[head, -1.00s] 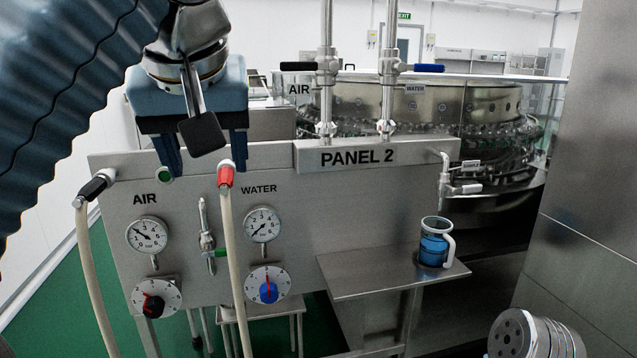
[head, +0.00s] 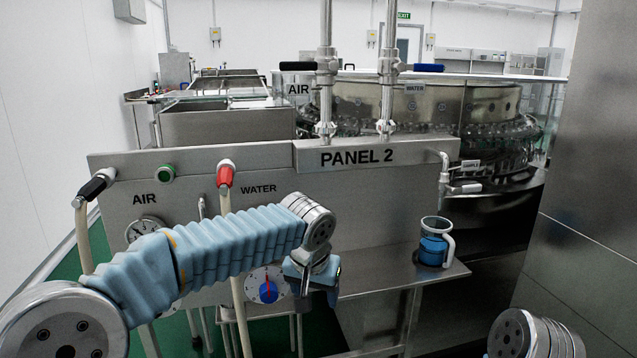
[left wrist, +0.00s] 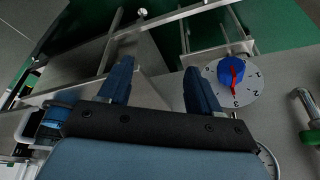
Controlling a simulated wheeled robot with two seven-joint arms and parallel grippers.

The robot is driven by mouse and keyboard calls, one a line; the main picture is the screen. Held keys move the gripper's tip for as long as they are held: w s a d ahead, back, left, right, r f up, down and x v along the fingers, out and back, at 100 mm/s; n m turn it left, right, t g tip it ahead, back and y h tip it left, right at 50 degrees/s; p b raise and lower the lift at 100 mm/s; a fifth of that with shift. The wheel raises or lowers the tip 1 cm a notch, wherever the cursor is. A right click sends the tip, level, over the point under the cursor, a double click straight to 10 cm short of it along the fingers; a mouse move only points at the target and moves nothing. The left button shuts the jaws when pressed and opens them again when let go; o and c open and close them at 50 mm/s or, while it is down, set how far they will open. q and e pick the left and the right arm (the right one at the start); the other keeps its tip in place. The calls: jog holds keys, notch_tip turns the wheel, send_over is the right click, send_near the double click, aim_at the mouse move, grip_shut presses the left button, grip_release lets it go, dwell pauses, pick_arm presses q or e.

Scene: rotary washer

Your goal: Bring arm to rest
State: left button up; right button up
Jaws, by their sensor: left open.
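My left arm (head: 235,240) reaches in from the lower left across the front of the panel, in a blue ribbed sleeve. My left gripper (head: 318,290) hangs in front of the panel's lower right part, near the small shelf's left edge. In the left wrist view its two blue fingers (left wrist: 157,75) are apart, with nothing between them. My right gripper is not in view.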

pick_arm(q)
jog(key=s+a+f+g+h, duration=0.1)
jog(key=s+f, duration=0.2)
jog(key=f, duration=0.7)
jog(key=s+a+f+n+g+h, duration=0.1)
jog(key=s+f, duration=0.1)
jog(key=f, duration=0.8)
jog(key=s+a+f+g+h, duration=0.1)
jog(key=s+f, duration=0.2)
jog(key=f, duration=0.7)
jog(key=s+a+f+n, duration=0.2)
jog(key=s+a+f, duration=0.1)
jog(key=s+f, duration=0.3)
jog(key=s+a+f+n, duration=0.2)
jog(key=s+a+f, duration=0.2)
jog(key=s, duration=0.6)
notch_tip(320, 180, down, 3)
jog(key=shift+s+r, duration=0.2)
jog(key=shift+s, duration=0.15)
